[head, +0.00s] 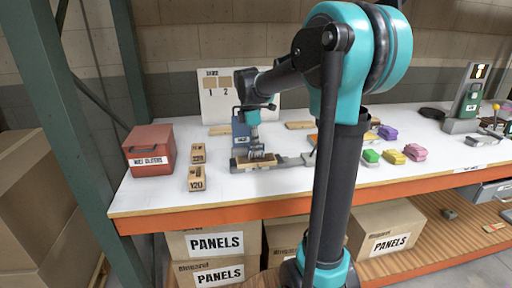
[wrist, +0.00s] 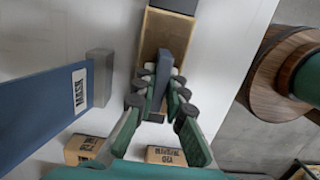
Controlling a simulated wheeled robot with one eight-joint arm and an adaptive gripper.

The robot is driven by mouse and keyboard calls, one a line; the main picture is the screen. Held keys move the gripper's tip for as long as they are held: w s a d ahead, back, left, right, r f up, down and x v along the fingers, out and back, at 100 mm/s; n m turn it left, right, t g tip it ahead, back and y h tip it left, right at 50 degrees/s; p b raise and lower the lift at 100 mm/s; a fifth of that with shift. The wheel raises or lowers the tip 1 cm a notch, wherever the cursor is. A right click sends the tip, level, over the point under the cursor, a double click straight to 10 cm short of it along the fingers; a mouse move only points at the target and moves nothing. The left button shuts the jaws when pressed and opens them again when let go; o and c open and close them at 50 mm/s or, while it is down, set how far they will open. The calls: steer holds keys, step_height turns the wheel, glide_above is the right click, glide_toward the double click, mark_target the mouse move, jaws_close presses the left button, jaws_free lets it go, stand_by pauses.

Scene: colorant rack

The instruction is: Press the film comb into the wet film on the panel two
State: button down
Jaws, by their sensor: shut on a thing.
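My gripper (head: 257,150) points down over a tan panel (head: 242,161) on a grey stand near the front of the white bench. In the wrist view my gripper (wrist: 164,98) is shut on a blue-grey upright piece (wrist: 164,68), which appears to be the film comb. The comb lies over the tan panel (wrist: 168,30), in line with its length. I cannot tell whether its lower edge touches the panel, and no wet film can be made out. The fingers hide part of the comb and panel.
Two tan labelled blocks (head: 196,179) and a red box (head: 150,150) stand to the left. Green, yellow and pink pieces (head: 393,157) lie to the right. A sign (head: 218,98) numbered 1 and 2 stands behind.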

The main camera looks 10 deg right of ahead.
steer(key=shift+r, duration=3.45)
